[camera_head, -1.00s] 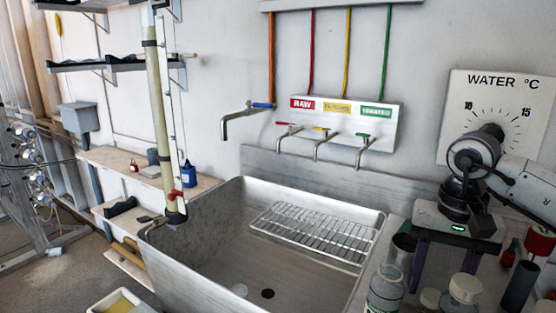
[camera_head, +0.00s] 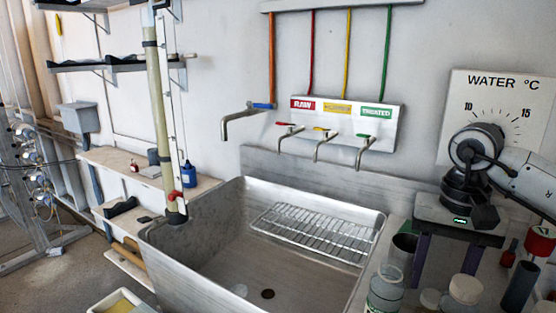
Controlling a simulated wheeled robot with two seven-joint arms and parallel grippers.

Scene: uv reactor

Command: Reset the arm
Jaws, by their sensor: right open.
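My right arm comes in from the right edge. My left gripper is not in view.
A steel sink (camera_head: 210,258) with a wire rack (camera_head: 315,233) fills the middle. Taps (camera_head: 330,140) hang on the wall behind. Bottles (camera_head: 384,290) and jars (camera_head: 464,291) stand close below the right arm. A water temperature dial (camera_head: 500,105) is behind the arm.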

